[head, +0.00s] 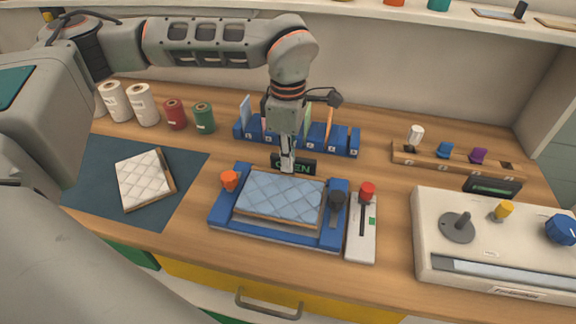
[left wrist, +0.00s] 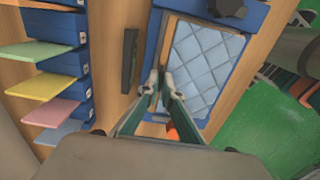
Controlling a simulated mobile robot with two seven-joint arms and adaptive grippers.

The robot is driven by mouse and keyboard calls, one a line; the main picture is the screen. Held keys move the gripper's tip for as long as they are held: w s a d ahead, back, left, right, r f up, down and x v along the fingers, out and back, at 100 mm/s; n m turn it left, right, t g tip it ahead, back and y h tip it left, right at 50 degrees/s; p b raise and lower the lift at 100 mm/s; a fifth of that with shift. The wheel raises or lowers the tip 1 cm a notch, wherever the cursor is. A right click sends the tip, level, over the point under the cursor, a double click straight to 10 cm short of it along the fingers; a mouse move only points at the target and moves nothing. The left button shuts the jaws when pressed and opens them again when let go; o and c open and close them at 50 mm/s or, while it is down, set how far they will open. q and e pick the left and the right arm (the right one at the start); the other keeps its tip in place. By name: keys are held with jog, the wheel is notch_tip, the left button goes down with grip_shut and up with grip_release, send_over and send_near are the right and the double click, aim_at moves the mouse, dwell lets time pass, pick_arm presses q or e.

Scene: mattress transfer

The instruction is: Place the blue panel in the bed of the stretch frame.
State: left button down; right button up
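The blue panel (head: 282,196), a quilted pad with a wooden edge, lies roughly level within the blue stretch frame (head: 222,218) in the head view. Whether it is fully seated in the bed is unclear. My left gripper (head: 287,165) points down at the panel's far edge. In the left wrist view its fingertips (left wrist: 161,80) are close together with a narrow gap, by the edge of the blue panel (left wrist: 200,65) and the stretch frame (left wrist: 152,45). I cannot tell whether they pinch that edge. My right gripper is not in view.
A white quilted panel (head: 144,179) lies on a dark mat (head: 85,190). A red-handled lever (head: 367,190) and control console (head: 435,240) stand right.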

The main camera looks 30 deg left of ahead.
pick_arm(q)
jog(key=shift+f, duration=1.1)
jog(key=shift+f, duration=0.15)
jog(key=c, duration=2.2)
grip_release()
jog(key=shift+c, duration=0.2)
notch_tip(320, 180, up, 12)
